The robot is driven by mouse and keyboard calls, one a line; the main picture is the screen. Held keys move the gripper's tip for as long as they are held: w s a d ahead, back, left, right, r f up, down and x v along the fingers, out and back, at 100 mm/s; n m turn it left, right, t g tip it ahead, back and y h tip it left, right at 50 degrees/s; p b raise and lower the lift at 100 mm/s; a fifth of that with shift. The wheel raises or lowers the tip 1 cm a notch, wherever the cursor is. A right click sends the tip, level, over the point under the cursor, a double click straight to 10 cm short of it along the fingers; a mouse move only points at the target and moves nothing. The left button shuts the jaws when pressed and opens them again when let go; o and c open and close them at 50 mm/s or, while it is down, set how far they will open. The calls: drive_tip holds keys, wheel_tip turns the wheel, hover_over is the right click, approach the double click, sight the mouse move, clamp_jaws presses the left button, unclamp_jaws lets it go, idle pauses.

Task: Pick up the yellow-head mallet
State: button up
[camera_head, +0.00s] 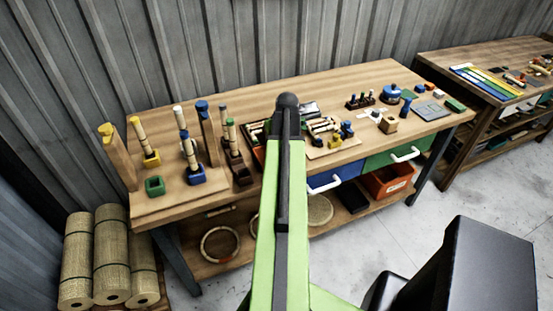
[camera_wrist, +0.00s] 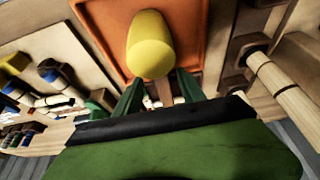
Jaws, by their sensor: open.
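The yellow mallet head (camera_wrist: 150,45) shows large in the wrist view, over an orange tray (camera_wrist: 105,30). My gripper (camera_wrist: 159,80) is open. Its two green fingers are apart, at the near end of the yellow head, one to each side. I cannot tell whether they touch it. In the head view my arm hides the mallet and my gripper; only a corner of the orange tray (camera_head: 258,158) shows left of the arm.
A wooden block holding a rattan pole (camera_wrist: 272,75) stands right of the tray in the wrist view. A pale board with coloured pieces (camera_wrist: 50,72) lies left. In the head view several upright poles and clamps crowd the bench's (camera_head: 165,208) left end.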

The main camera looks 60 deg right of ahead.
drive_tip(key=b+x, duration=0.2)
drive_tip(key=x, duration=0.2)
drive_tip(key=shift+f+b, duration=0.15)
drive_tip(key=shift+b, duration=0.25)
drive_tip(key=shift+r, duration=0.2)
drive_tip(key=shift+a, duration=0.1)
clamp_jaws()
